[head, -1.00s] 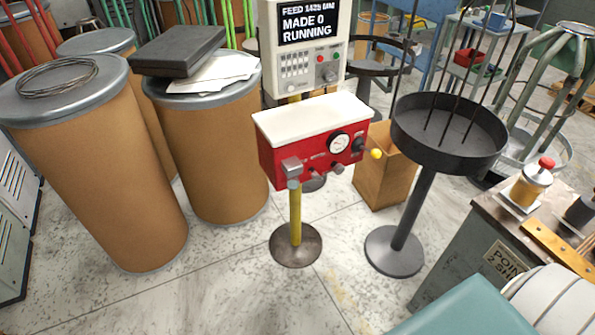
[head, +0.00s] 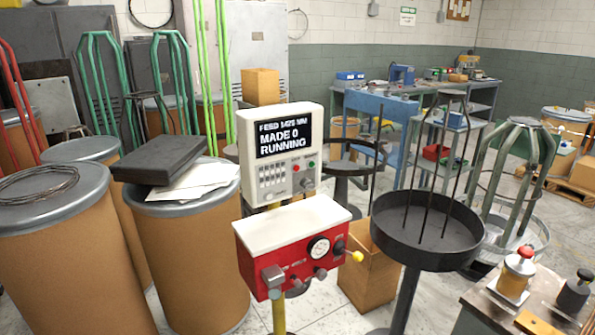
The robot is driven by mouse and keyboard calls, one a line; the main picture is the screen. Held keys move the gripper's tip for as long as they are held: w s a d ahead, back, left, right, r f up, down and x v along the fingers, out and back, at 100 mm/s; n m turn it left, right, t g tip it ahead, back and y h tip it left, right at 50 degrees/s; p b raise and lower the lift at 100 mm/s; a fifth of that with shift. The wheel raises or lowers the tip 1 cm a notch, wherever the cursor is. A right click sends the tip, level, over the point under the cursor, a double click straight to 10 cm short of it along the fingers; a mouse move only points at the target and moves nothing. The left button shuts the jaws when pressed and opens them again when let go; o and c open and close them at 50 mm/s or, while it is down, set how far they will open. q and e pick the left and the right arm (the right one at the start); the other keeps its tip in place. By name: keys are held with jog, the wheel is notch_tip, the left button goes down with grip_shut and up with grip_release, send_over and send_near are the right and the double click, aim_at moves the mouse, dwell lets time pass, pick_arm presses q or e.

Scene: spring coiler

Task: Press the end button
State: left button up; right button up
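A white control panel (head: 281,155) stands in the middle of the head view. Its black screen (head: 284,138) reads "FEED 1425 MM, MADE 0, RUNNING". Below the screen are rows of small grey keys (head: 272,177), a small red button (head: 297,168), a small green button (head: 311,165) and a grey knob (head: 306,185). Any labels there are too small to read, so I cannot tell which is the end button. Beneath the panel is a red box (head: 297,253) with a white top, a dial gauge (head: 318,248) and a yellow-tipped lever (head: 357,257). Neither of my grippers is in view.
Brown drums (head: 190,250) with grey lids stand at left; one bears a dark case (head: 168,160). A round black tray stand (head: 427,225) and a cardboard box (head: 370,275) are right of the red box. A bench (head: 480,305) is at the lower right.

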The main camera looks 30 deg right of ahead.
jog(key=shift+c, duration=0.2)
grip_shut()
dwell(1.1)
